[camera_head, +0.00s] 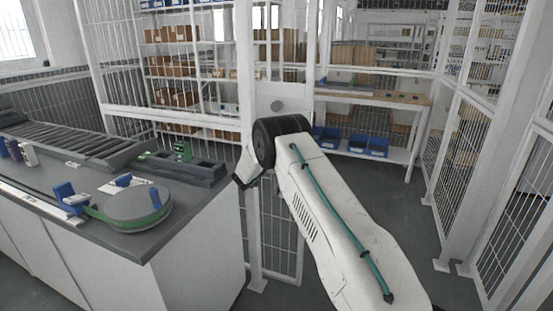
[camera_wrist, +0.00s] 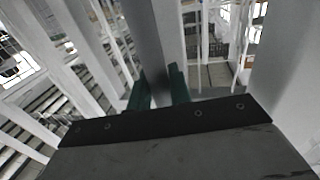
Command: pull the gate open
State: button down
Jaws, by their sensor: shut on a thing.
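The gate (camera_head: 282,232) appears to be the white-framed mesh panel in the middle of the head view, beside a white post. My arm covers much of it, so I cannot tell how far it stands open. In the wrist view, my gripper (camera_wrist: 161,86) has its two dark green fingers on either side of an upright grey bar (camera_wrist: 148,40), which seems to be the gate's handle. The fingers are shut on it. In the head view the fingertips and the bar are hidden behind my wrist.
A counter (camera_head: 210,225) with a roller conveyor (camera_head: 60,128) and a round green-edged device (camera_head: 135,208) stands close on the left. Mesh fence panels (camera_head: 465,150) line the right. Shelves with blue bins (camera_head: 368,146) stand beyond. Grey floor is clear right of my arm.

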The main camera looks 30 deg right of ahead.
jog(key=shift+w+r, duration=0.15)
jog(key=c, duration=1.3)
grip_release()
jog(key=shift+a, duration=0.1)
jog(key=shift+c, duration=0.2)
jog(key=shift+a, duration=0.15)
jog(key=v, duration=0.7)
jog(key=shift+a, duration=0.3)
